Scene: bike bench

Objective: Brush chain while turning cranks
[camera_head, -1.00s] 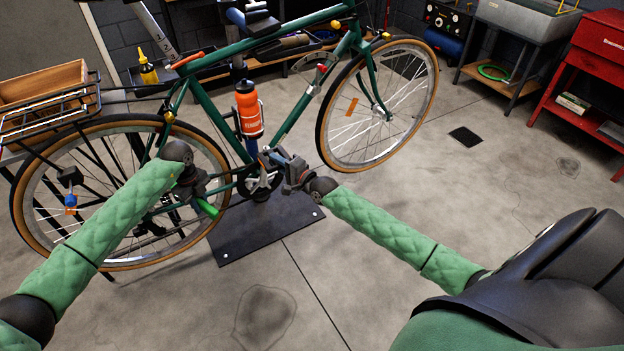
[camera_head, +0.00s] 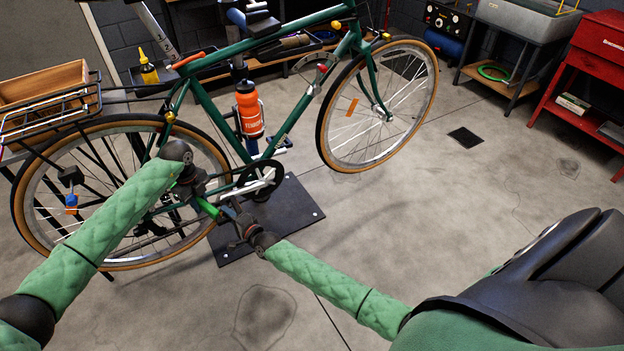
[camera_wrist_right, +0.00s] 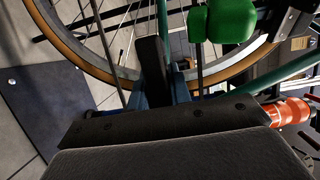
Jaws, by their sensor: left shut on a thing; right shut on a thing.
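The green bicycle (camera_head: 208,115) stands upright on its stand, with the chainring and silver crank (camera_head: 262,182) low in the middle. My left gripper (camera_head: 200,196) is shut on the green-handled brush (camera_head: 211,210) beside the rear wheel, left of the chainring. The brush's bristles and their contact with the chain are hidden. My right gripper (camera_head: 238,218) is shut on the near pedal, below and left of the chainring, close to the brush handle. In the right wrist view a dark pedal part (camera_wrist_right: 152,65) shows between the fingers, and the green handle (camera_wrist_right: 225,20) is just beyond.
The rear wheel (camera_head: 112,262) is right behind my left gripper. The dark stand plate (camera_head: 290,215) lies on the floor under the cranks. An orange bottle (camera_head: 249,112) sits on the frame. A wooden crate (camera_head: 45,82) is on the rear rack. Floor to the right is open.

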